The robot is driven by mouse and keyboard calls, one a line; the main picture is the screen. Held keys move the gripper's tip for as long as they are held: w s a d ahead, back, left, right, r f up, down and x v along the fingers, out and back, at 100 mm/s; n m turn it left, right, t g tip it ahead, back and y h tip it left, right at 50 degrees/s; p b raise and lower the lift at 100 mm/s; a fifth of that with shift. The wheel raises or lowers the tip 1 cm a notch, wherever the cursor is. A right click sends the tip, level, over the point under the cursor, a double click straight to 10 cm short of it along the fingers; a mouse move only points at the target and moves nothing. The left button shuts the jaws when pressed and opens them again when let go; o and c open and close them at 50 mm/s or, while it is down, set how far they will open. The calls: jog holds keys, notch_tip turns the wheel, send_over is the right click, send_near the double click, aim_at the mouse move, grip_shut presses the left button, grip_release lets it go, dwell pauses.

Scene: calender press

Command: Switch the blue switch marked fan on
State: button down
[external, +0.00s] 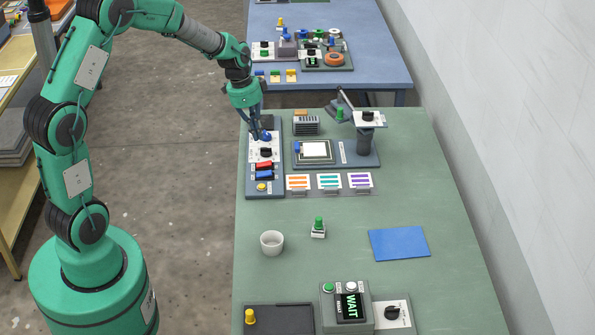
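A dark control panel (278,188) lies along the left edge of the green table. It carries a red switch (264,165), a blue switch (264,175) in front of it, and a yellow button (261,187). Behind these is a white plate with a black knob (266,152) and a blue part (267,136). The labels are too small to read, so I cannot tell which one says fan. My gripper (261,137) points down over the panel's back end, close to the blue part. I cannot tell whether it touches it, nor how far its fingers are apart.
Right of the panel stand a grey station (368,158) with a raised plate and several striped cards (329,181). A white cup (272,242), a green-topped button (319,226) and a blue sheet (399,243) lie nearer. The table's middle is mostly clear.

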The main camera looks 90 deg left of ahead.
aim_at(270, 173)
jog(key=shift+f, duration=0.1)
jog(key=b+x, duration=0.2)
jog(key=x, duration=1.1)
jog(key=shift+w+f, duration=0.15)
jog(key=shift+f, duration=0.2)
jog(key=shift+w+p, duration=0.1)
jog(key=shift+p, duration=0.35)
